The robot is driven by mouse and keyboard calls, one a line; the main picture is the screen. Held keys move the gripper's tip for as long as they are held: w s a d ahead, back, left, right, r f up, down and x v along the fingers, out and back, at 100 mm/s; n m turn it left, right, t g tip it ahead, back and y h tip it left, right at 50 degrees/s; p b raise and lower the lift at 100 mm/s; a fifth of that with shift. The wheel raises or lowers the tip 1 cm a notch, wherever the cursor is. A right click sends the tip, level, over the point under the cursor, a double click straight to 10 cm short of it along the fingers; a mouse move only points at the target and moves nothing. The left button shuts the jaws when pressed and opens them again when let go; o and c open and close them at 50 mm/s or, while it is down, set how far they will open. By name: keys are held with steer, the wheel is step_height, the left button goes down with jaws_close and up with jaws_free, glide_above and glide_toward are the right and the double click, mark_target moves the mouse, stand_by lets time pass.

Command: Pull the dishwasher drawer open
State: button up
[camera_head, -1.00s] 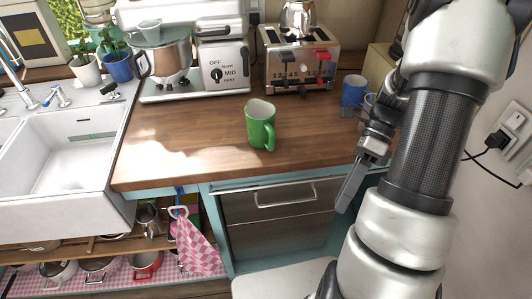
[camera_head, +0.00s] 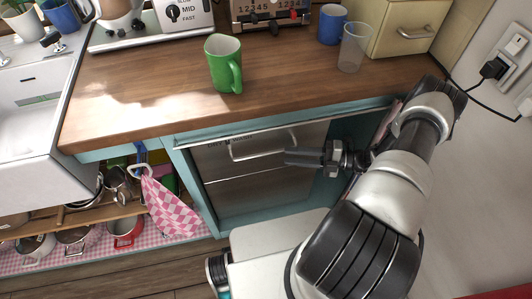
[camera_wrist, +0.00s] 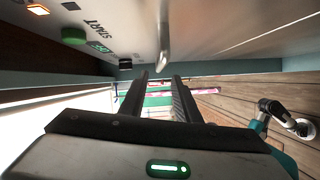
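The dishwasher drawer (camera_head: 225,158) has a stainless front under the wooden counter, with a second panel (camera_head: 265,192) below it. It looks shut. Its bar handle (camera_head: 262,148) crosses the upper front. My gripper (camera_head: 288,158) is in front of the drawer's right part, its fingers pointing left near the handle's right end. In the wrist view, my gripper (camera_wrist: 165,82) has two dark fingers apart with nothing between them. The handle shows there as a metal bar (camera_wrist: 164,35) just beyond the fingertips. I cannot tell whether the fingers touch it.
A green mug (camera_head: 222,65) stands on the counter (camera_head: 150,85) above the drawer. A blue cup (camera_head: 331,24) and a clear glass (camera_head: 353,47) stand at the back right. A pink checked cloth (camera_head: 172,205) hangs left of the drawer. Pans fill the open shelf (camera_head: 70,216).

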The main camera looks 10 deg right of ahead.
mark_target(263, 154)
steer(key=x, duration=1)
steer(key=shift+a, duration=0.25)
jaws_close()
